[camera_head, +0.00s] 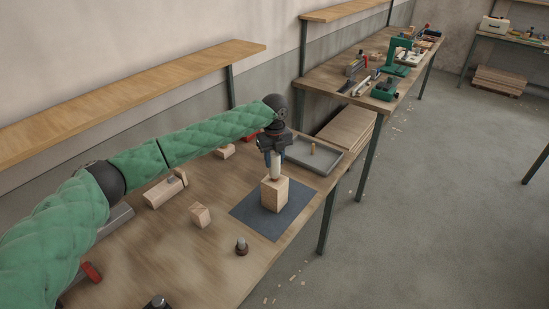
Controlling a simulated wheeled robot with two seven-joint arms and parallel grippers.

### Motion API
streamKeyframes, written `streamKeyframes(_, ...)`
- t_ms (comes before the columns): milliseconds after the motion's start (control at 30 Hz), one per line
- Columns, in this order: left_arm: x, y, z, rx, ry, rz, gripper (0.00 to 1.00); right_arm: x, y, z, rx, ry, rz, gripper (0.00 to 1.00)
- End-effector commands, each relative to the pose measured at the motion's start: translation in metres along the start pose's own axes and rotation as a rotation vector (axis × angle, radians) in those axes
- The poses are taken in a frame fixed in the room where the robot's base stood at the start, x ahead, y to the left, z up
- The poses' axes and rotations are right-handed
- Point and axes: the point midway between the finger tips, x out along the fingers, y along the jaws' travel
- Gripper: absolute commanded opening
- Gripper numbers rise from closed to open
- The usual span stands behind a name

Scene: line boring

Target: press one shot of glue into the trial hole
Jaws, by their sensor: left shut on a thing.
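My left gripper (275,150) reaches in over the bench and points down. It is shut on a pale, slim upright thing, probably the glue bottle (275,170). The lower end of the bottle is at the top of a light wooden block (274,195). I cannot tell whether it touches the block or sits in a hole. The trial hole itself is not visible; the bottle covers the middle of the block's top. The block stands upright on a dark mat (249,209) near the bench's right edge. My right gripper is not in view.
A grey tray (334,169) with a small peg lies behind the mat. Wooden pieces (163,192), a small block (200,215) and a dark, grey-topped small thing (242,247) stand on the bench (200,262). A second bench (345,86) holds tools. Open floor lies to the right.

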Motion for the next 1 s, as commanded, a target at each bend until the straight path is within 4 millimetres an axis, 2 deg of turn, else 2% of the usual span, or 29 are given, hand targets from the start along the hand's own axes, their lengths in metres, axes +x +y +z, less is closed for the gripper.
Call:
streamKeyframes(800, 0.0062, 0.0001, 0.0000, 0.000, 0.000, 0.000, 0.00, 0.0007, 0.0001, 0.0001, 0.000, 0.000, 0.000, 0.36)
streamKeyframes(1000, -0.0004, 0.0001, -0.0001, 0.000, 0.000, 0.001, 0.00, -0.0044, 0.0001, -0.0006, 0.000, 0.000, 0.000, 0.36)
